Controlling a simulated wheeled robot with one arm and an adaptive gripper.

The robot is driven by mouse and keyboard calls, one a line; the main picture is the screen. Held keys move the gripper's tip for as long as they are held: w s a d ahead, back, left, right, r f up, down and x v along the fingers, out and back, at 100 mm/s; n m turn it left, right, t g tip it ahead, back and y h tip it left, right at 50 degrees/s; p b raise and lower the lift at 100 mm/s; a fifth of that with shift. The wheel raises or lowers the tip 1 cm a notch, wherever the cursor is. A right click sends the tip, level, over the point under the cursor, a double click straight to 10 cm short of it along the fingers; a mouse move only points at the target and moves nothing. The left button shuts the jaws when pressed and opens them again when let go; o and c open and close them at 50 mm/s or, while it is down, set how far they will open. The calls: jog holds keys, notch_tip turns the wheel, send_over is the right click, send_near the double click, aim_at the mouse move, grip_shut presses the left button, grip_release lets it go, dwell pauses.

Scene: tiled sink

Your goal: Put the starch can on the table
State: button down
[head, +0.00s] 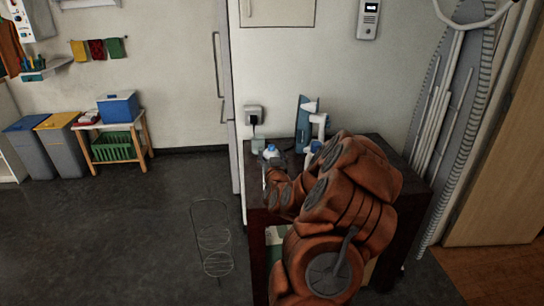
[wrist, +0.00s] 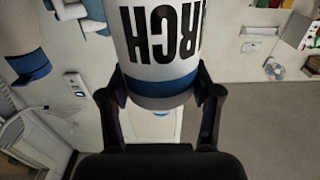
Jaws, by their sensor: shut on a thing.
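The starch can is white with black lettering and a blue band; in the wrist view the can (wrist: 160,45) fills the top middle. My gripper (wrist: 162,92) is shut on it, one finger on each side near the blue band. In the head view a small blue-topped shape at my gripper (head: 269,168) looks like the can (head: 271,152), partly hidden. It is over the left part of the dark wooden table (head: 410,190). I cannot tell whether the can touches the tabletop. My arm covers much of the table.
An iron (head: 305,125) stands upright at the table's back. A blue-capped item (head: 313,148) beside it is partly hidden by my arm. An ironing board (head: 455,110) leans on the right wall. Bins (head: 55,140) and a small shelf (head: 115,145) are far left.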

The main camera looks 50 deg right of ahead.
jog(key=shift+w+d+f+p, duration=0.35)
jog(key=shift+w+d+f, duration=0.35)
jog(key=shift+w+f, duration=0.2)
jog(key=shift+w+d+f+p, duration=0.35)
jog(key=shift+w+d+f, duration=0.4)
jog(key=shift+f, duration=0.35)
jog(key=shift+c, duration=1.2)
grip_release()
